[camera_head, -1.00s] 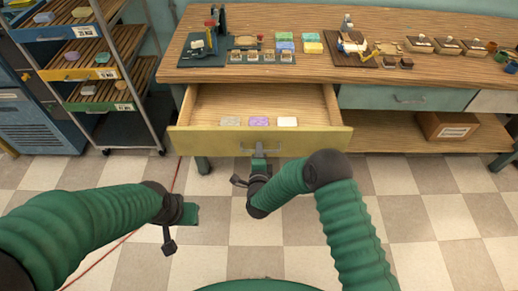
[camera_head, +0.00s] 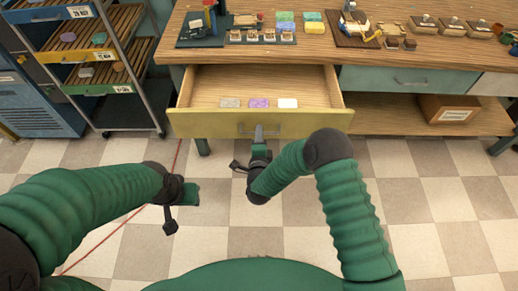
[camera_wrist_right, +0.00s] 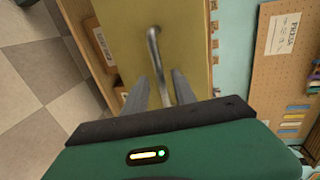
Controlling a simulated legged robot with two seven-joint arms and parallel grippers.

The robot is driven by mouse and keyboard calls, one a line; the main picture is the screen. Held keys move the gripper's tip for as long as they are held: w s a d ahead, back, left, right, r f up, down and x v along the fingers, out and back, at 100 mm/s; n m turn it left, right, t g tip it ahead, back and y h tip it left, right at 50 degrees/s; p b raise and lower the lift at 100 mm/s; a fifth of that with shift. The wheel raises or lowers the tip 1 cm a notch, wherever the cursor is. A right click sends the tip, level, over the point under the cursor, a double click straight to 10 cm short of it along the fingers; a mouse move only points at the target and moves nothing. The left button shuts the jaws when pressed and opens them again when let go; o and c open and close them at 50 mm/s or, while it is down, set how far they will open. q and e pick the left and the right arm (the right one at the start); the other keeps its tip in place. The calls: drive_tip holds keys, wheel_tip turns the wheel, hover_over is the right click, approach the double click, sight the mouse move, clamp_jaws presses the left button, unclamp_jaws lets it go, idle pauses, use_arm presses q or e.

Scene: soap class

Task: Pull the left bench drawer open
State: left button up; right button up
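The left bench drawer (camera_head: 200,124) has a yellow-olive front and stands pulled well out from under the bench top. Its metal handle (camera_head: 259,133) is on the middle of the front. My right gripper (camera_head: 259,148) is at this handle. In the right wrist view, the fingers of the right gripper (camera_wrist_right: 160,85) are spread on either side of the handle (camera_wrist_right: 155,50), with a small gap visible beside it. My left gripper (camera_head: 191,194) hangs low over the floor, left of the drawer and away from it; its fingers are not clear.
Grey, purple (camera_head: 259,104) and white soap bars lie in the drawer. The wooden bench top (camera_head: 365,75) carries soaps and trays. A closed teal drawer (camera_head: 400,81) is at right, above a cardboard box (camera_head: 448,108). A shelf rack (camera_head: 120,110) stands left.

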drive_tip(key=p+v, duration=0.1)
drive_tip(key=v, duration=1.4)
drive_tip(key=shift+s, duration=0.15)
drive_tip(key=w+d+r+n+g+y+p, duration=0.25)
drive_tip(key=d+r+n+g+p, duration=0.35)
drive_tip(key=r+n, duration=0.4)
drive_tip(key=s+d+r+n+g+h+p, duration=0.2)
drive_tip(key=s+d+r+n+g+p, duration=0.3)
drive_tip(key=s+d, duration=0.9)
wheel_tip(320, 180, up, 4)
drive_tip(key=s+n+g, duration=0.1)
drive_tip(key=n+g, duration=0.1)
drive_tip(key=n, duration=0.1)
drive_tip(key=shift+s+r+p, duration=0.2)
drive_tip(key=shift+s+p, duration=0.2)
